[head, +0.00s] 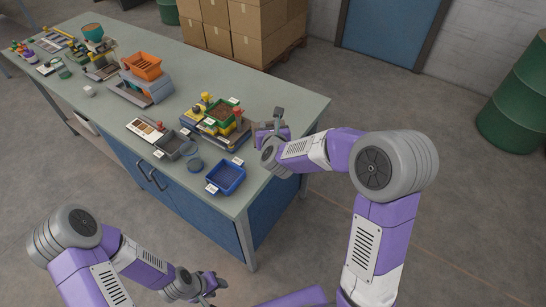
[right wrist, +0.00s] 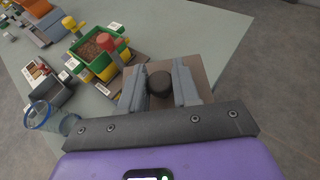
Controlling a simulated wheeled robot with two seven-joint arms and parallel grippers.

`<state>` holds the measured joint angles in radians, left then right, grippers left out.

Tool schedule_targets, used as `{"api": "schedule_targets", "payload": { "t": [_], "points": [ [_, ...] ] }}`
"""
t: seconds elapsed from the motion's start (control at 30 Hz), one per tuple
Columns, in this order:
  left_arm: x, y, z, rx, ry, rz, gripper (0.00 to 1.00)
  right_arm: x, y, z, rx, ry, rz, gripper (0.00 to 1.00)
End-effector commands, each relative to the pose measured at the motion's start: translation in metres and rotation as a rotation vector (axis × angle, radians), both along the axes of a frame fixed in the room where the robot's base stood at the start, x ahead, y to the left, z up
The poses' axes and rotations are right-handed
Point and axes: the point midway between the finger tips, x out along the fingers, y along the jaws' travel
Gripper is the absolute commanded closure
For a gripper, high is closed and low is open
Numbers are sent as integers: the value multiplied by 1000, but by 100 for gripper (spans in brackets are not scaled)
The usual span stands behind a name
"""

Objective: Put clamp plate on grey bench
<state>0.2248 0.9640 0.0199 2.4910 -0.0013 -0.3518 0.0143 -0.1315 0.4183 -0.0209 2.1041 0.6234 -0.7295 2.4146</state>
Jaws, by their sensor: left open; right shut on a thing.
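The clamp plate (right wrist: 208,88) shows in the right wrist view as a brown flat plate with a dark round knob (right wrist: 160,84) on top. My right gripper (right wrist: 160,88) is shut on the knob, one grey finger on each side. In the head view my right gripper (head: 272,128) is over the right part of the grey bench (head: 290,98); the plate is not clearly seen there. I cannot tell whether the plate touches the bench top. My left gripper (head: 212,283) is open and empty, low in front of the bench, away from the plate.
A yellow and green fixture with brown fill (head: 222,113) stands left of my right gripper. A blue tray (head: 226,177), a grey tray (head: 176,145) and an orange-topped machine (head: 146,75) are also on the bench. The bench's far right part is bare.

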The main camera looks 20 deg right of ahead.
Motion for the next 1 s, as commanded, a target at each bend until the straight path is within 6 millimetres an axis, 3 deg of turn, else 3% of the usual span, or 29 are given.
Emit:
{"api": "schedule_targets", "payload": {
  "t": [0.03,0.3,0.5,1.0],
  "points": [
    [0,0,-23,0,0,1,57,13,1,-17,-2,-6,-44,100],
    [0,0,-71,0,0,1,57,52,0,-42,0,-3,-264,100],
    [0,0,-84,0,0,0,57,60,6,-49,12,3,-325,100],
    [0,0,-106,0,0,0,57,60,7,-118,13,7,-331,100]
  ]
}}
